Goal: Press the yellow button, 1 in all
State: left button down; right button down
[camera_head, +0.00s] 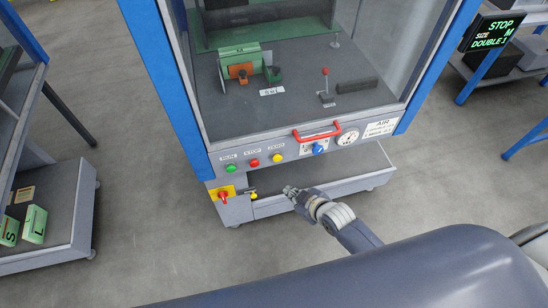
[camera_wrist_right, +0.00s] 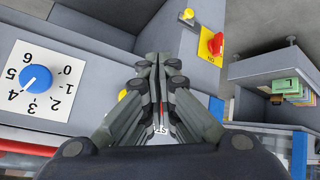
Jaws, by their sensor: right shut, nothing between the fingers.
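The yellow button (camera_head: 277,158) is the rightmost of three round buttons on the machine's front panel, right of the red one. In the right wrist view, which looks upside down, a bit of yellow, probably this button (camera_wrist_right: 122,95), shows beside my gripper's left finger, which partly hides it. My right gripper (camera_head: 288,190) is shut and empty, in front of the machine and below the button row in the head view. Its closed fingertips (camera_wrist_right: 152,58) also show in the wrist view. I cannot tell any contact with the button. My left gripper is not in view.
The red button (camera_head: 254,163) and green button (camera_head: 231,169) sit left of the yellow one. A red rotary switch on a yellow plate (camera_head: 229,189) is below them. A blue knob (camera_head: 319,149), a gauge (camera_head: 348,136) and a red handle (camera_head: 318,134) are to the right.

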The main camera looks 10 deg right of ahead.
aim_at(277, 158)
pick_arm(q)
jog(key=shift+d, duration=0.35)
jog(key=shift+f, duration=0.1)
pick_arm(e)
jog(key=shift+w, duration=0.15)
